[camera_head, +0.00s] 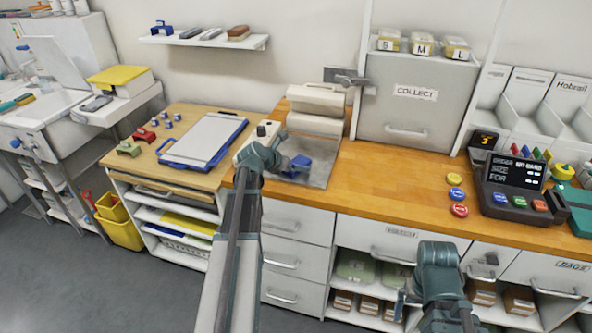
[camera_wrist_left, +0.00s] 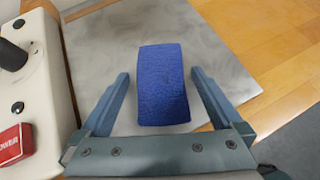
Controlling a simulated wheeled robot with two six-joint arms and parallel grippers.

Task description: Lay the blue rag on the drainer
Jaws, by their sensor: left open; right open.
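The blue rag (camera_wrist_left: 163,88) looks like a thick folded rectangular pad. It lies on a grey metal plate (camera_wrist_left: 215,60) and also shows in the head view (camera_head: 299,163). My left gripper (camera_wrist_left: 160,75) is open, with one finger on each side of the rag and visible gaps to both. In the head view the left gripper (camera_head: 288,164) is over the plate on the wooden counter. My right gripper (camera_head: 403,302) is open and empty, low in front of the counter's shelves. I cannot tell for sure which thing is the drainer; a white ledge (camera_head: 133,103) stands beside the sink unit at left.
A white machine with a red POWER switch (camera_wrist_left: 14,143) stands close left of the plate. A blue-framed board (camera_head: 203,140) lies on the counter further left. A grey COLLECT cabinet (camera_head: 412,105) stands behind right. The wooden counter right of the plate (camera_head: 385,180) is clear.

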